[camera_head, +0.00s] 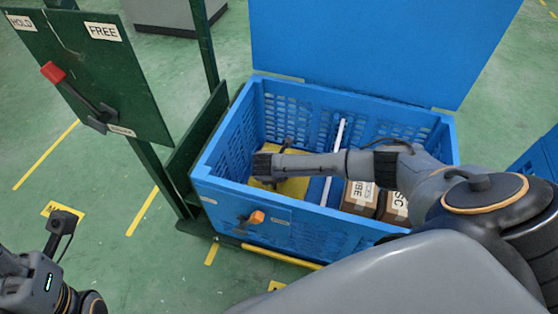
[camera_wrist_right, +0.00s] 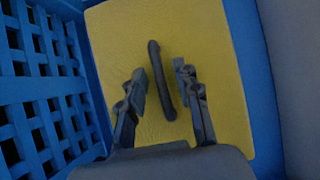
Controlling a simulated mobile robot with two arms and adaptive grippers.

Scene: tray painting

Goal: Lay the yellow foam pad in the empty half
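The yellow foam pad (camera_head: 295,187) lies in the left half of the blue crate (camera_head: 228,147), partly hidden under my right arm. In the right wrist view the pad (camera_wrist_right: 215,75) has a dark handle (camera_wrist_right: 160,80) across its middle. My right gripper (camera_wrist_right: 163,88) has one finger on each side of this handle, with gaps showing, so it looks open. In the head view the right gripper (camera_head: 267,166) is inside the crate over the pad. My left gripper (camera_head: 64,220) is at the lower left, far from the crate; its fingers are unclear.
A white divider (camera_head: 336,160) splits the crate. Labelled brown boxes (camera_head: 360,199) stand in the right half. The blue lid (camera_head: 370,45) stands open behind. A green post and panel (camera_head: 100,75) with a red-handled lever (camera_head: 54,73) is left of the crate.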

